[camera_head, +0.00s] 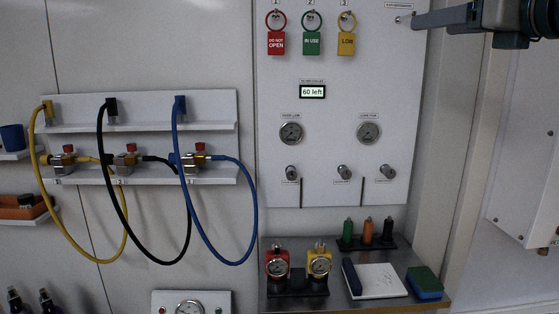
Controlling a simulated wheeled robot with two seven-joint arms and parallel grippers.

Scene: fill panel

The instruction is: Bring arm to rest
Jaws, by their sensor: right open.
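My right gripper (440,17) comes in at the upper right, its dark fingers pointing left. Its tip is beside a small metal peg (401,19) under a label at the panel's upper right corner; I cannot tell whether they touch. The gripper is open, and no object shows in it. The white panel (330,180) carries red (276,43), green (312,44) and yellow (346,43) tags on numbered hooks, a small display (312,92) reading "60 left", two gauges (291,133) and several knobs (344,172). My left gripper is out of view.
Left, a rack (80,112) holds yellow, black and blue hoses. A shelf (400,302) below the panel bears red and yellow gauges (319,263), a small bottle rack (368,243), a white pad (380,283) and a blue-green sponge (425,281). A white box (525,150) hangs right.

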